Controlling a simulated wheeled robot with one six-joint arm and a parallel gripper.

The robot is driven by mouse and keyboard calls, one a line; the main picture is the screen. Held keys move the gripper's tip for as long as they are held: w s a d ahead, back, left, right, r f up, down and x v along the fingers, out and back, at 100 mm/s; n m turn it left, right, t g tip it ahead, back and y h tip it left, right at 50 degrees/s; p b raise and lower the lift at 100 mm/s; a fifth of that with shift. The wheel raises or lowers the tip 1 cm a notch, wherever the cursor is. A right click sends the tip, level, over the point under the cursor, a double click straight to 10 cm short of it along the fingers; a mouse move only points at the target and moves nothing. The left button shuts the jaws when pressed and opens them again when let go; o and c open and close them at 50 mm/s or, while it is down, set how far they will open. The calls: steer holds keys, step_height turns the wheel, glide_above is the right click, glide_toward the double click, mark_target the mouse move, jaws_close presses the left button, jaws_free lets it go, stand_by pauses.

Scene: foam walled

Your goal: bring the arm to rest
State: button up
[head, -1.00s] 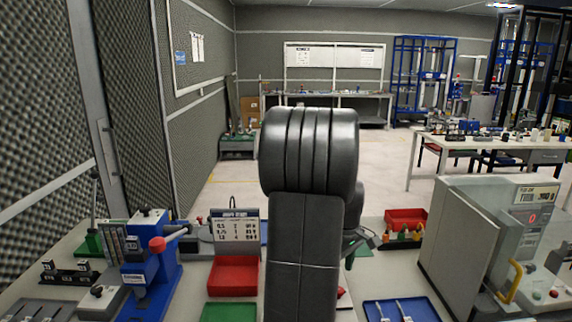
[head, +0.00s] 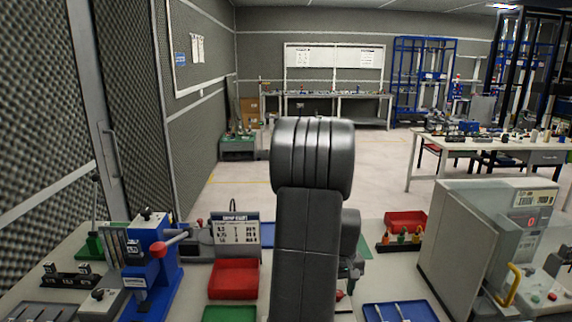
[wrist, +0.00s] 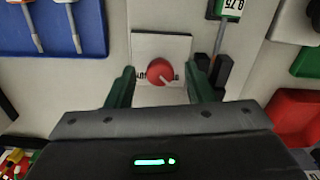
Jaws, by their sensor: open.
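My gripper (wrist: 161,72) shows in the wrist view with its two green fingers spread apart and nothing held between them.
A blue tray with tools (head: 402,312), a red tray (head: 234,279) and a green tray (head: 229,313) lie on the bench. A blue press (head: 150,268) stands left, a grey machine (head: 480,240) right. A red bin (head: 406,222) is at the back.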

steer(key=m+p, duration=0.1)
steer(key=m, duration=0.5)
steer(key=m+p, duration=0.2)
steer(key=m, duration=0.3)
steer(key=shift+m, duration=0.3)
steer(key=shift+r, duration=0.1)
stand_by(0.4)
